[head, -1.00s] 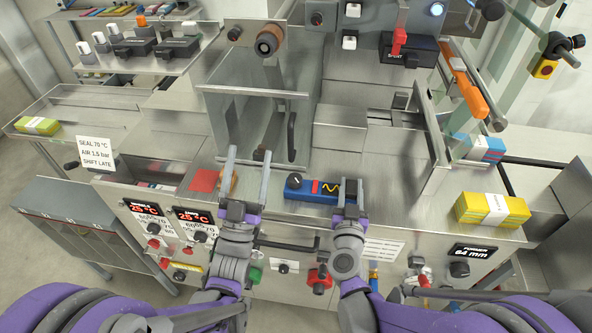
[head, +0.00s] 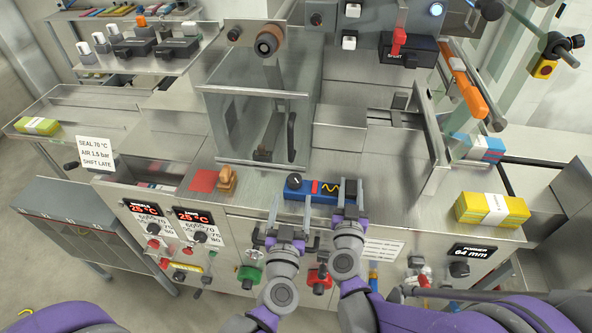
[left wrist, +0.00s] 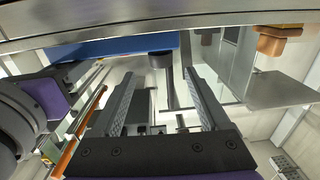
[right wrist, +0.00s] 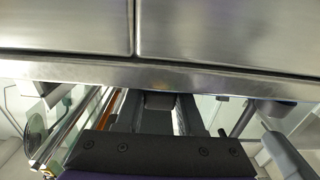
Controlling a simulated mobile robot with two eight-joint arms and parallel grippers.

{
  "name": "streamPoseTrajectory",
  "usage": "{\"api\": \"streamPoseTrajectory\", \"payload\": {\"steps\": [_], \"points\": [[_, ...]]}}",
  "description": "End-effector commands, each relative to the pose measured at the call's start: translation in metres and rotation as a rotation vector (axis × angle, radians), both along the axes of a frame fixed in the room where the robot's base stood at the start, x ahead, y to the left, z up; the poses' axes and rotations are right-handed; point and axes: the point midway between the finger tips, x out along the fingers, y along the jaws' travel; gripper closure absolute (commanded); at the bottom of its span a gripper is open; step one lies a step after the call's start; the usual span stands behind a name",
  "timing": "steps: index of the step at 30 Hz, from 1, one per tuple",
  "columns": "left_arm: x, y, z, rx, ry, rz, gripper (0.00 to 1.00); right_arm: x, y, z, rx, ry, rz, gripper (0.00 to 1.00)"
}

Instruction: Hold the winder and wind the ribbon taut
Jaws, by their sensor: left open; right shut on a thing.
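The winder appears to be the blue block (head: 318,197) at the front edge of the steel worktop. It has a black knob (head: 295,181) at its left end, a red patch and a yellow wavy strip (head: 328,187), which may be the ribbon. My left gripper (head: 290,208) is open and empty, just in front of the block's knob end. In the left wrist view, the blue block (left wrist: 115,47) and knob (left wrist: 162,59) lie beyond the open fingers.
A wooden peg (head: 227,180) stands beside a red square (head: 203,180) to the left. A glazed steel housing (head: 262,120) rises behind. A yellow packet stack (head: 492,210) lies at right. Knobs and a green handle (head: 249,274) project from the front panel.

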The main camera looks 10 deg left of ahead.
Motion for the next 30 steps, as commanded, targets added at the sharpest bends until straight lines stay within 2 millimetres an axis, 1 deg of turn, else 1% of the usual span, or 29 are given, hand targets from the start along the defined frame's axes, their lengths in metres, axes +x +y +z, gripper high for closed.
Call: {"api": "streamPoseTrajectory", "payload": {"steps": [9, 12, 15, 18, 21, 29, 30], "points": [[0.064, 0.002, 0.000, 0.001, -0.002, 0.005, 0.21, 0.000, 0.000, 0.000, 0.001, 0.000, 0.000, 1.00], [0.081, 0.002, 0.000, 0.000, -0.001, 0.004, 0.21, 0.000, 0.000, 0.000, 0.000, 0.000, 0.000, 1.00], [0.094, 0.002, 0.000, 0.001, -0.002, 0.004, 0.21, 0.000, 0.000, 0.000, 0.000, 0.000, 0.000, 1.00], [0.103, 0.003, 0.000, 0.000, -0.002, 0.004, 0.21, 0.000, 0.000, 0.000, 0.000, 0.000, 0.000, 1.00], [0.107, 0.002, 0.000, 0.000, -0.002, 0.003, 0.21, 0.000, 0.000, 0.000, 0.000, 0.000, 0.000, 1.00], [0.108, 0.002, 0.000, 0.000, -0.002, 0.003, 0.21, 0.000, 0.000, 0.000, 0.000, 0.000, 0.000, 1.00], [0.108, 0.002, 0.000, 0.000, -0.002, 0.003, 0.26, 0.000, 0.000, 0.000, 0.000, 0.000, 0.000, 1.00]]}}
